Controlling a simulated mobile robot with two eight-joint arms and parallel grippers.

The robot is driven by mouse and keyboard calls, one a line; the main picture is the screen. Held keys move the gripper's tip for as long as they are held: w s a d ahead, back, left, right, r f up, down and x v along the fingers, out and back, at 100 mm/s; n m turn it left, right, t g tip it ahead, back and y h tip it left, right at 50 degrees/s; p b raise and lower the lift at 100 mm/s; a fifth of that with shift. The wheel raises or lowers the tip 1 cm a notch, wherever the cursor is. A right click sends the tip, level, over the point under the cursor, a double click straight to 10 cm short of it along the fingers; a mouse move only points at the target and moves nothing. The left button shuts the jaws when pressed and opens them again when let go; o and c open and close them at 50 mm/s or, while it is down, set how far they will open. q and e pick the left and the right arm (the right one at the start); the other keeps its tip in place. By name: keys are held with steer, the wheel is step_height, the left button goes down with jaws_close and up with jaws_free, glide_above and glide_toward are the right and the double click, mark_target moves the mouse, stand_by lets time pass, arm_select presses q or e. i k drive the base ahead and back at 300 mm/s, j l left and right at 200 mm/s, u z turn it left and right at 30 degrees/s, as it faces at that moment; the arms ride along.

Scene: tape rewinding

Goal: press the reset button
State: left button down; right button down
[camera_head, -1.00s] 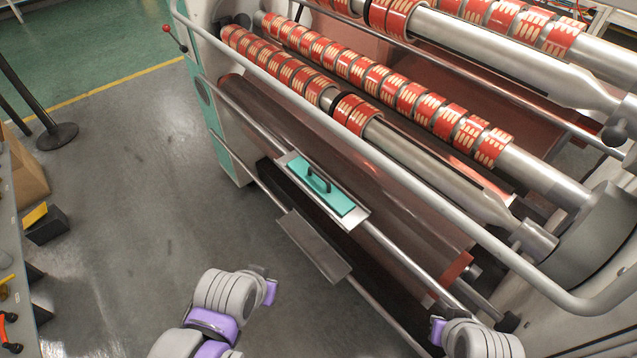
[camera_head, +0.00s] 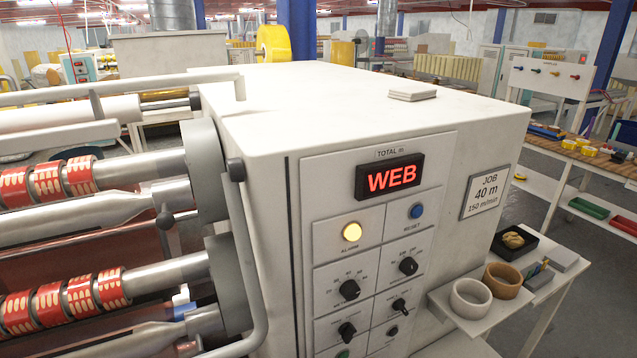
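The reset button (camera_head: 416,211) is a small round blue button on the upper right of the machine's control panel (camera_head: 320,222), above the label "RESET". A lit yellow alarm lamp (camera_head: 352,232) sits to its left. Above both, a dark display (camera_head: 389,177) shows "WEB" in red under the label "TOTAL m". Neither of my grippers is in view, and nothing covers the button.
Black knobs (camera_head: 349,290) fill the lower panel. A small shelf at right holds a white ring (camera_head: 470,297), a brown ring (camera_head: 503,280) and a black tray (camera_head: 514,242). Rollers with red printed rolls (camera_head: 79,176) and a guard bar (camera_head: 247,262) stand left of the panel.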

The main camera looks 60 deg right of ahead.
mark_target(417, 212)
steer(key=z, duration=2.6)
